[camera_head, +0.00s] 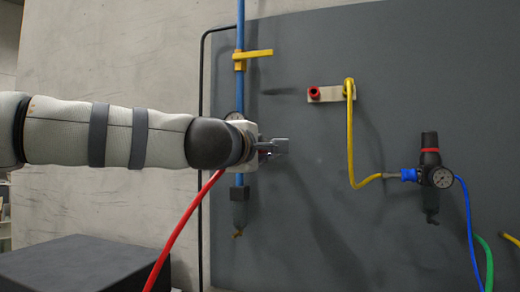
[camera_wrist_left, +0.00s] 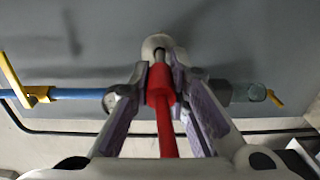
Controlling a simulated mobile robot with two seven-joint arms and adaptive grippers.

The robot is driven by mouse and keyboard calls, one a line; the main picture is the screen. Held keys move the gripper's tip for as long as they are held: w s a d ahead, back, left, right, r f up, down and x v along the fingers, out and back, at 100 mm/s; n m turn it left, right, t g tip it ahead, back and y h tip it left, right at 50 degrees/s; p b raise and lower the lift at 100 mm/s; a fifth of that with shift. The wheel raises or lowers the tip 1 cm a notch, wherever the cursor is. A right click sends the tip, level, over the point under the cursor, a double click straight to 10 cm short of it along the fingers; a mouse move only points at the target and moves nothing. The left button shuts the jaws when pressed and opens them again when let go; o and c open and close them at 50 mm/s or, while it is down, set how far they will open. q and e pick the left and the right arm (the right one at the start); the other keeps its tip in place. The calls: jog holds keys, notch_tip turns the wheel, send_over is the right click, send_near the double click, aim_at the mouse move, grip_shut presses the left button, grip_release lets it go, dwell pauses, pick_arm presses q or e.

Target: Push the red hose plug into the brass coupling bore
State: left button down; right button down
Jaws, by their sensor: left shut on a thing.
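My left gripper (camera_head: 282,147) is in front of the grey board, beside the blue pipe. In the left wrist view, its fingers (camera_wrist_left: 163,92) are shut on the red hose plug (camera_wrist_left: 160,82). The red hose (camera_wrist_left: 167,138) runs back between the fingers, and hangs down to the lower left in the head view (camera_head: 183,226). The plug's dark tip points at a pale rounded part (camera_wrist_left: 156,43). I cannot tell whether this part is the brass coupling, or whether the tip touches it or is inside it. The bore is not clearly visible. My right gripper is not in view.
A pale bracket (camera_head: 331,97) on the board carries a red-ringed socket (camera_head: 314,93) and a yellow hose end. The yellow hose (camera_head: 350,140) runs to a black regulator (camera_head: 430,160). A yellow valve handle (camera_head: 259,54) sits on the blue pipe (camera_head: 240,25).

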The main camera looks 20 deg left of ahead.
pick_arm(q)
jog(key=shift+w, duration=2.3)
dwell(1.8)
jog(key=c, duration=1.8)
grip_release()
jog(key=o, duration=0.5)
